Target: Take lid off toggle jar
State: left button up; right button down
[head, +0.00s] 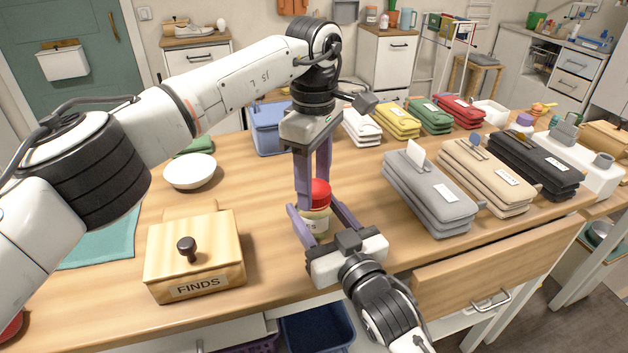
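The jar (314,222) has a pale body with a white label and a red lid (321,192). It stands upright near the front middle of the table in the head view, its lid on top. My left gripper (312,187) reaches down from above, with its purple fingers on either side of the lid. One finger covers the lid's left part. My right gripper (313,207) comes in from the front edge, low, with a finger on each side of the jar body. Whether either pair of fingers presses on the jar or lid cannot be told.
A wooden FINDS box (220,262) with a dark knob stands left of the jar, and a white bowl (190,171) behind it. A grey pouch (425,190) lies to the right, with several more pouches beyond. A drawer (478,274) stands open at the front right.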

pick_arm(q)
jog(key=shift+c, duration=0.9)
pick_arm(e)
jog(key=shift+f, duration=0.1)
pick_arm(q)
jog(key=n, duration=1.8)
jog(key=shift+n, duration=0.3)
jog(key=n, duration=0.4)
jog(key=shift+r+n, duration=0.1)
jog(key=shift+n, duration=0.3)
jog(key=shift+r, duration=0.2)
jog(key=shift+r, duration=0.9)
jog(key=shift+r, duration=0.1)
